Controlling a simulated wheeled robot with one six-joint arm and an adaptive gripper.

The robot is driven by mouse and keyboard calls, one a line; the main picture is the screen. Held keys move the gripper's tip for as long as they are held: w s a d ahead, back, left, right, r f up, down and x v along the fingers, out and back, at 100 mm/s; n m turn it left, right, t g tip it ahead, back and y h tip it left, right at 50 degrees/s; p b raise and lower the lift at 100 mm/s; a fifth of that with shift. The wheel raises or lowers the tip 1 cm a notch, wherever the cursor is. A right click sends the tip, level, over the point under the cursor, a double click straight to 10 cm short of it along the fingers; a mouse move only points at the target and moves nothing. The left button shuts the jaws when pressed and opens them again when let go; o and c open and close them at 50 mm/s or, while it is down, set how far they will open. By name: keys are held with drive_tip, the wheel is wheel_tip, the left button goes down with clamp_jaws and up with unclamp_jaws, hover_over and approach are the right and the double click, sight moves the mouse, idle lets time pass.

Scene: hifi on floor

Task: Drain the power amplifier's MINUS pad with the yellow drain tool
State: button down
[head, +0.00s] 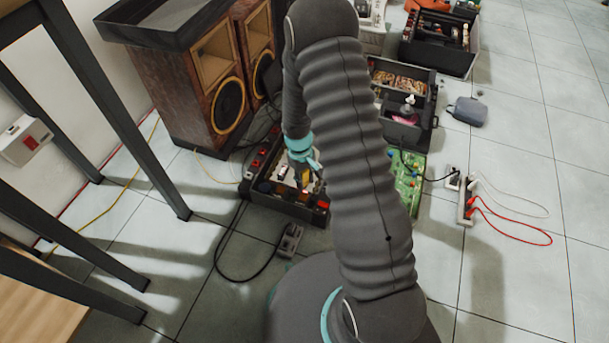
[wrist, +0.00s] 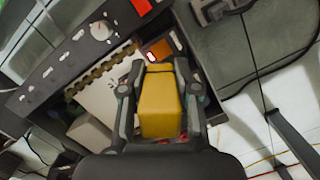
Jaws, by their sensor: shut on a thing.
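The power amplifier is the open black chassis (head: 262,192) on the floor in the head view, left of my arm. In the wrist view its front panel (wrist: 68,55) with a knob and its light inner parts show. My gripper (wrist: 160,85) is shut on the yellow drain tool (wrist: 161,105), a blocky yellow body between the two fingers. The tool points into the amplifier, near an orange part with a small lit red spot (wrist: 152,56). The tool's tip is hidden behind its body, so I cannot tell whether it touches a pad. The MINUS pad cannot be made out.
Wooden loudspeakers (head: 228,105) stand behind the amplifier. A green circuit board (head: 408,185) and black tool boxes (head: 402,105) lie right of my arm. A power strip (head: 466,200) with red and white leads is farther right. A dark table frame (head: 95,90) stands left.

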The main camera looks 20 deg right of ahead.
drive_tip(key=shift+f+b, duration=2.3)
drive_tip(key=shift+f, duration=1.25)
drive_tip(key=shift+s+f, duration=0.1)
drive_tip(key=shift+s, duration=0.05)
idle(4.3)
